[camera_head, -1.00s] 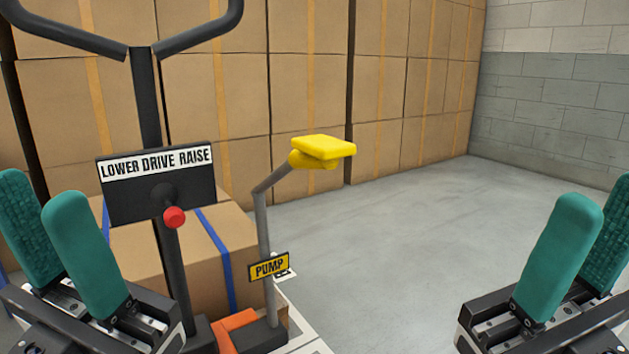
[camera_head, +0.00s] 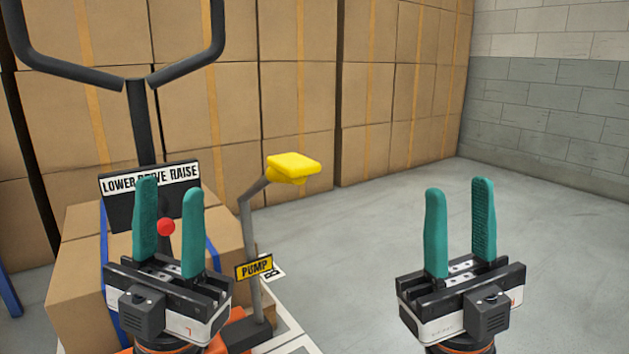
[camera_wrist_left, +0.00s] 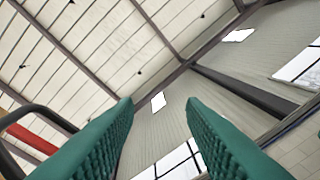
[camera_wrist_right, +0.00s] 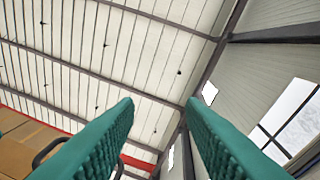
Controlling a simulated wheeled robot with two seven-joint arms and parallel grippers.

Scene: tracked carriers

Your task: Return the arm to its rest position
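My left gripper (camera_head: 168,228) stands upright in the head view, in front of the pallet jack's sign. Its teal fingers are apart with nothing between them. My right gripper (camera_head: 459,228) is upright over the bare floor at the right, also open and empty. Both wrist views look up at the ceiling between the spread fingers of the left gripper (camera_wrist_left: 160,110) and the right gripper (camera_wrist_right: 160,110). The left gripper hides part of the "LOWER DRIVE RAISE" sign (camera_head: 182,175).
The pallet jack's black handle (camera_head: 190,75) rises at the left. A pump lever with a yellow pad (camera_head: 293,166) and a "PUMP" label (camera_head: 254,268) stands right of my left gripper. Stacked cartons (camera_head: 290,90) line the back.

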